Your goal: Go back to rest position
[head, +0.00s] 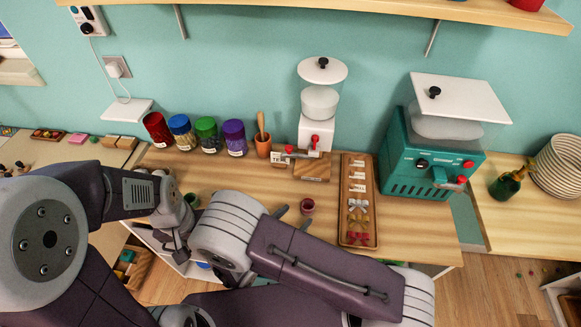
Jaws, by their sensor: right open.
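My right gripper (292,217) is partly hidden behind my own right arm; two dark fingertips show apart over the front part of the wooden table (240,185). It is open, and I see nothing between the fingertips. A small dark red cup (308,205) stands close to them. My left gripper (178,243) is low at the table's front edge, largely covered by my arm links, so its fingers are unclear. A small green cup (192,200) is near it.
A red jar (157,130), blue jar (181,132), green jar (206,135) and purple jar (233,138) line the back. A white-topped dispenser (316,130), wooden tray (358,200) and teal machine (425,165) stand to the right. A shelf (470,8) overhangs the back.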

